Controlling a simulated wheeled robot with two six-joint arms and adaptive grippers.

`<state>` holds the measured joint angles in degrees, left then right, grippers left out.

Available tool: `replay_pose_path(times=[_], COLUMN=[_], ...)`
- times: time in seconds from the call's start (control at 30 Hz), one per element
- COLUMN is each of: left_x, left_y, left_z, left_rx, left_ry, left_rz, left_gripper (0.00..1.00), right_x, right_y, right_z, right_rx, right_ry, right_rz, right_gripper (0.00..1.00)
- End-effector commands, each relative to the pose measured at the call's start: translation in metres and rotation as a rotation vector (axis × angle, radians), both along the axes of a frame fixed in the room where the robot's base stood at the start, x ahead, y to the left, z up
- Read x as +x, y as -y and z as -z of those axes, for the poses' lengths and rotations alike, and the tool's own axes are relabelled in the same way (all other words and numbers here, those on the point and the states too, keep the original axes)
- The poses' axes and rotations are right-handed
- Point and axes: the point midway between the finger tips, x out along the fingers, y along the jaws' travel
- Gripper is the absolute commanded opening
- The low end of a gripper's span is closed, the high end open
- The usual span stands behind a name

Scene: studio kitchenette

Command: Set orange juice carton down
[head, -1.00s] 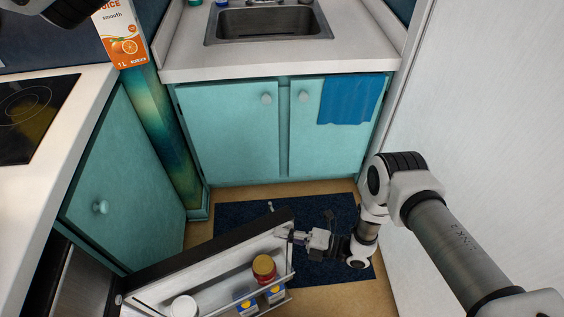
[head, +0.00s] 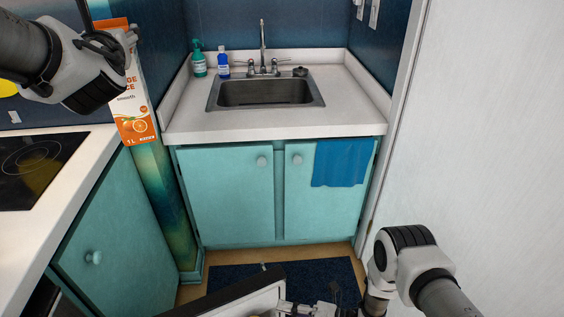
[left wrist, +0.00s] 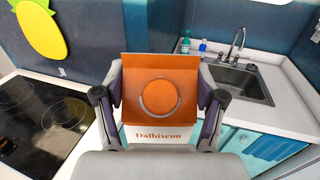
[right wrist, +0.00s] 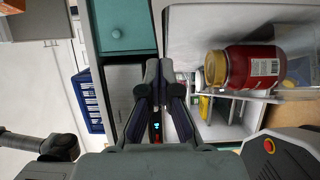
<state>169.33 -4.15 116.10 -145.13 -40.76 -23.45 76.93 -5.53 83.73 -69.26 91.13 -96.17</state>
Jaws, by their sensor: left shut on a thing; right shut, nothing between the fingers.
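The orange juice carton (head: 130,112) is orange and white and hangs upright at the upper left of the head view. My left gripper (head: 122,38) is shut on its upper part. In the left wrist view the carton's orange top (left wrist: 160,88) lies between the two fingers (left wrist: 160,105). The carton is in front of the blue-green wall corner, beside the left counter. I cannot tell its height above the counter. My right gripper (head: 300,309) is shut and empty at the bottom edge, by the open fridge door (head: 240,302). Its fingers (right wrist: 160,75) meet in the right wrist view.
The left counter (head: 75,190) holds a black cooktop (head: 35,170). A red jar (right wrist: 250,67) sits in the fridge door. The sink's front counter strip is clear.

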Motion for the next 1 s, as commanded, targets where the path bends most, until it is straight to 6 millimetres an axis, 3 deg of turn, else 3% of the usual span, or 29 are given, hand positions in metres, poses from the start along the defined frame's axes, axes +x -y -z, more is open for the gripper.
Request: replay_pose_path(times=[0.5,0.87,1.0], left_x=[0.000,0.000,0.002], left_y=[0.000,0.000,0.000], left_z=[0.000,0.001,0.010], left_rx=[0.001,0.001,0.002], left_ry=[0.005,0.005,0.002], left_rz=[0.000,0.000,-0.004], left_gripper=[0.00,0.00,0.00], right_x=[-0.022,-0.027,-0.025], right_y=[0.073,0.082,0.082], right_z=[0.001,0.000,0.001], right_rx=[0.000,0.001,-0.009], right_ry=[-0.002,-0.002,-0.042], right_rz=[0.003,0.000,0.019], right_gripper=[0.00,0.00,0.00])
